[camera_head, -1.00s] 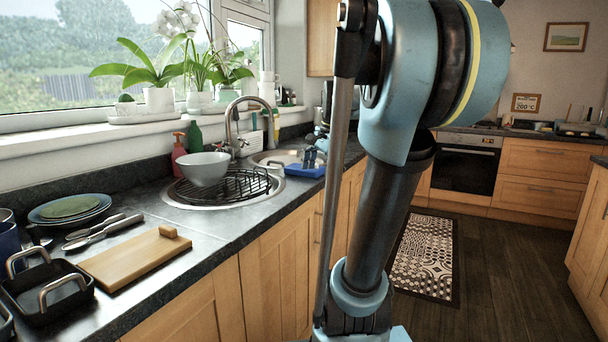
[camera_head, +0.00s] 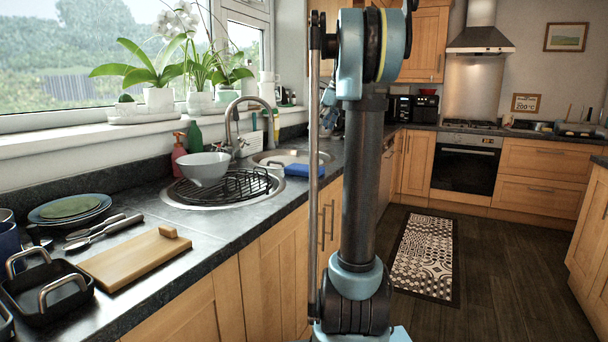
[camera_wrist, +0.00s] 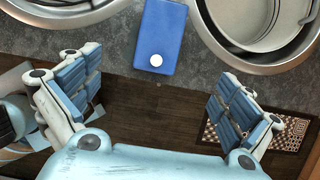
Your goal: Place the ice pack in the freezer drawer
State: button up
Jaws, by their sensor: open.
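The ice pack, a flat blue block (camera_head: 304,170), lies on the dark worktop beside the far round sink. In the wrist view the ice pack (camera_wrist: 160,38) shows a round white cap, and it lies beyond my fingertips, roughly centred between them. My gripper (camera_wrist: 158,92) is open and empty, its two blue-padded fingers spread wide above the counter's edge and the floor. In the head view my gripper is mostly hidden behind my arm. I cannot pick out a freezer drawer in either view.
The near sink (camera_head: 175,196) holds a black rack and a white bowl (camera_head: 205,168). A wooden board (camera_head: 135,258) and a black pan (camera_head: 48,290) lie at the front left. Soap bottles stand behind the sink. The floor on the right is clear, with a patterned mat (camera_head: 424,255).

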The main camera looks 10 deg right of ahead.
send_over(305, 167)
jog(key=s+d, duration=0.1)
jog(key=d, duration=0.1)
notch_tip(305, 167, down, 11)
jog(key=shift+s+r, duration=0.15)
jog(key=shift+r, duration=0.05)
jog(key=shift+w+x, duration=0.2)
jog(key=shift+x, duration=2.5)
jog(key=shift+c, duration=0.5)
jog(key=shift+r, duration=0.1)
jog(key=c, duration=1.5)
